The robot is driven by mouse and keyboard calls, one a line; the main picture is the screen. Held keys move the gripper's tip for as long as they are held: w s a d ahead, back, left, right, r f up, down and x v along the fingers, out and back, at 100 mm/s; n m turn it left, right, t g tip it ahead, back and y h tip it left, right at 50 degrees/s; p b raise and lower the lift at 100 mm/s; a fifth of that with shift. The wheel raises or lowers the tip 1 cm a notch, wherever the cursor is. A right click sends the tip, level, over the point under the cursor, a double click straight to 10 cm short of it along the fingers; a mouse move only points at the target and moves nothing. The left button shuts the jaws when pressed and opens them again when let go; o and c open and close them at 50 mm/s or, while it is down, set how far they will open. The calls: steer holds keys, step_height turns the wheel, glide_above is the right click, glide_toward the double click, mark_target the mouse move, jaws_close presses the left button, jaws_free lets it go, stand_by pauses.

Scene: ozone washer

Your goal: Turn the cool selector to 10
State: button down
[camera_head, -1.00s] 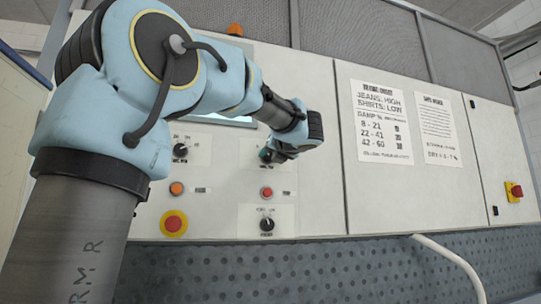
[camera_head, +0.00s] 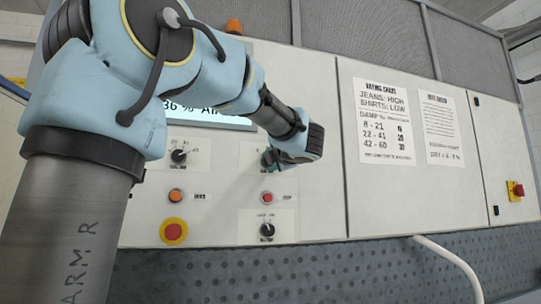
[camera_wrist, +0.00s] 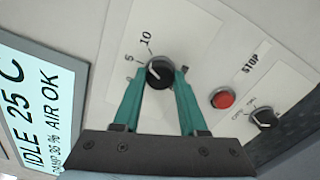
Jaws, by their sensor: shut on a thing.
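The selector knob (camera_wrist: 158,74) is black and round, on a white plate marked 5 and 10 in the wrist view. I take it for the cool selector; its name label cannot be read here. My gripper (camera_wrist: 161,82) has its teal fingers on either side of this knob and is shut on it. The knob's pointer looks turned toward the side of the 5, but the exact setting is hard to tell.
A red STOP button (camera_wrist: 223,98) and another black knob (camera_wrist: 264,118) lie to the right in the wrist view. The display (camera_wrist: 40,112) reads IDLE 25 C and AIR OK. The head view shows a left knob (camera_head: 178,156), an emergency button (camera_head: 173,231) and a rating chart (camera_head: 385,122).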

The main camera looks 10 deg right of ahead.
steer(key=shift+m+p, duration=0.75)
steer(key=shift+m, duration=0.85)
steer(key=shift+c, duration=2.2)
jaws_free()
steer(key=shift+s, duration=0.1)
steer(key=s+d+b, duration=0.1)
steer(key=s+b, duration=0.1)
steer(key=s, duration=0.8)
steer(key=shift+s+d+b, duration=0.25)
steer(key=shift+s+b, duration=0.05)
steer(key=shift+b, duration=0.05)
steer(key=shift+f, duration=0.1)
